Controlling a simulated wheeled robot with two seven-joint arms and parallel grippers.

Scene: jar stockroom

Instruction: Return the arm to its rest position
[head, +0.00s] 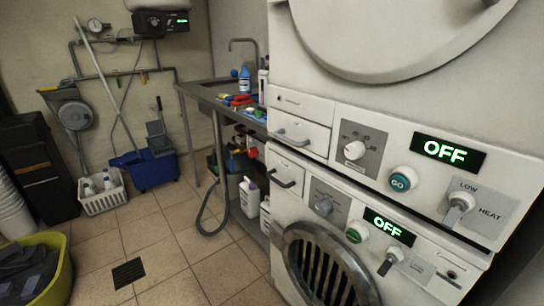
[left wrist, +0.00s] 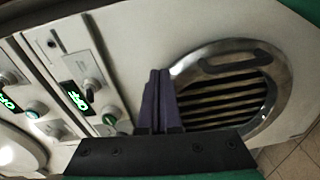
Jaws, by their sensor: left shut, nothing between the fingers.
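My left gripper (left wrist: 158,74) shows in the left wrist view. Its two dark fingers are shut against each other with nothing between them. Behind the fingertips is the white front of a machine, with a round chrome-rimmed door (left wrist: 268,120) to the right of them. Whether the fingers touch the machine I cannot tell. Neither gripper shows in the head view, and my right gripper is in no view.
Stacked white machines (head: 330,118) fill the right, both displays reading OFF. The lower round door (head: 281,250) looks closed. A metal sink bench (head: 205,92) stands beside them. A white basket (head: 104,201), blue bucket (head: 153,172) and yellow-green tub (head: 60,262) stand around open tiled floor (head: 165,245).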

